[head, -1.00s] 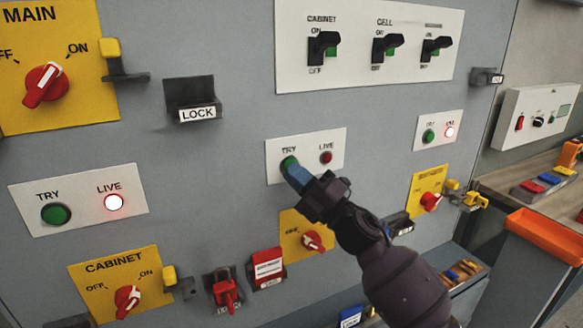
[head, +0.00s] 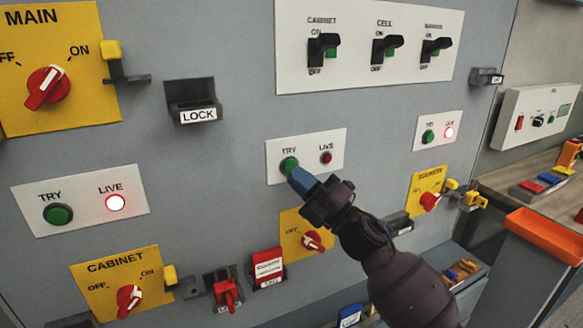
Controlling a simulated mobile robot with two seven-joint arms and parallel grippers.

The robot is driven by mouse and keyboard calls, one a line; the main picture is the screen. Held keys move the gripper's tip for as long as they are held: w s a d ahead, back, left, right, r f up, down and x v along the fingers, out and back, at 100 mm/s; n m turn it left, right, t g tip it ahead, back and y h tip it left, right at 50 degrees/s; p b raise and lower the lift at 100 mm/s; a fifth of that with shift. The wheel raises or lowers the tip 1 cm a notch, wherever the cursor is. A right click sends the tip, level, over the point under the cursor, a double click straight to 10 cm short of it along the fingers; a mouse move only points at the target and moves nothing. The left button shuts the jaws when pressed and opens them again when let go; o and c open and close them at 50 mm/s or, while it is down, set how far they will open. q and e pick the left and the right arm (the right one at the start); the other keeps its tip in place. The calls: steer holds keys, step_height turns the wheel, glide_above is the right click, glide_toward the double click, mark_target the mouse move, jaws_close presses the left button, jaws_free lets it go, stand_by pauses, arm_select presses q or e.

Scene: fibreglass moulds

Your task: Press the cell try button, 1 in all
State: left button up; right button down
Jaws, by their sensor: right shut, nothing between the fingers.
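The cell try button (head: 288,165) is a green button on the middle white plate (head: 310,141), below the word TRY. Beside it on the same plate is a red LIVE lamp (head: 326,157) that looks dark. My right gripper (head: 300,179) is shut and empty, with its blue fingertips just below and right of the green button. The tips overlap the button's lower edge in the picture; I cannot tell whether they touch it. My left gripper is not in view.
Left are another TRY button (head: 58,214) with a lit LIVE lamp (head: 115,203), and the MAIN switch (head: 47,88). A breaker plate (head: 290,70) is above. A red padlock (head: 226,292) and red tag (head: 267,267) hang below. An orange-rimmed bin (head: 545,232) stands right.

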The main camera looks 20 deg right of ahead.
steer(key=s+p, duration=0.1)
steer(key=s, duration=0.4)
steer(key=shift+d, duration=0.1)
stand_by(0.9)
